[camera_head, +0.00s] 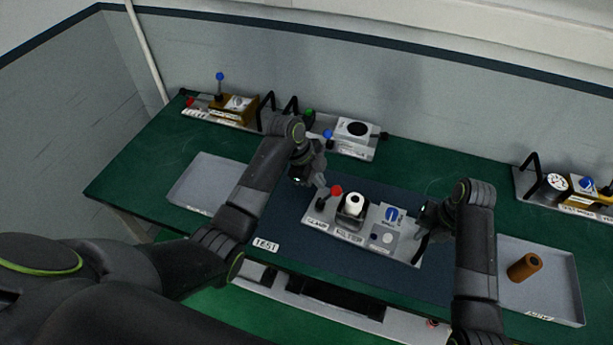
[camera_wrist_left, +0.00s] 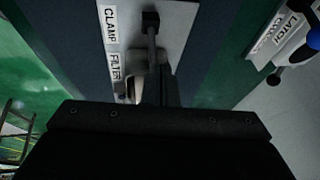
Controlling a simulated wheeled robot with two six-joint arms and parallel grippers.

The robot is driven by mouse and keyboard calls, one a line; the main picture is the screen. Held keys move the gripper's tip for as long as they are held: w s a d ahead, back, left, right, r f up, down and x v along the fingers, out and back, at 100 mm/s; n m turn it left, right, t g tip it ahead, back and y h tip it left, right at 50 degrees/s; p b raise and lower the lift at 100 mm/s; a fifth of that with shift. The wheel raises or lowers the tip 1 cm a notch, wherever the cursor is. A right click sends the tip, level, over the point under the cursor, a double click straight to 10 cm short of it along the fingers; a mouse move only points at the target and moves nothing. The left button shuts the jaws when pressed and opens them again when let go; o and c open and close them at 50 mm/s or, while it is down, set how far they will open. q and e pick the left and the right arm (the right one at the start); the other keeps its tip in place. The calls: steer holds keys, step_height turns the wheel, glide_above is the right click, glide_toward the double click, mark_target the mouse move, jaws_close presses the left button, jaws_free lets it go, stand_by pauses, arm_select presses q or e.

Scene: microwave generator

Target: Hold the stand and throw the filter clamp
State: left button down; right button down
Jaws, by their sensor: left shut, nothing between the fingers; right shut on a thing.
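The stand is a grey plate (camera_head: 405,247) on the dark mat, with labels reading CLAMP and FILTER. At its left end is the clamp lever with a red knob (camera_head: 336,190). A white filter (camera_head: 354,203) sits in a black holder beside it. My left gripper (camera_head: 317,181) is shut and empty just left of the red knob; I cannot tell if it touches. In the left wrist view, the lever's black pivot and rod (camera_wrist_left: 151,38) show ahead of the gripper, and the knob is not visible. My right gripper (camera_head: 424,232) is shut on the stand's black handle (camera_head: 421,249) at its right end.
An empty grey tray (camera_head: 205,170) lies at the left. A tray (camera_head: 560,285) at the right holds a brown cylinder (camera_head: 525,266). Fixtures with blue-knobbed levers (camera_head: 220,90) and a latch unit (camera_head: 352,145) stand behind. Another fixture (camera_head: 560,190) is at the far right.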

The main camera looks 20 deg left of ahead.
arm_select(q)
steer(key=shift+a+r, duration=0.45)
steer(key=shift+r, duration=0.2)
steer(key=shift+r, duration=0.1)
arm_select(e)
steer(key=c, duration=1.3)
jaws_free()
steer(key=shift+d, duration=0.15)
arm_select(q)
steer(key=v, duration=1.1)
steer(key=shift+r, duration=0.35)
arm_select(e)
steer(key=shift+w, duration=0.1)
arm_select(q)
steer(key=shift+a, duration=0.15)
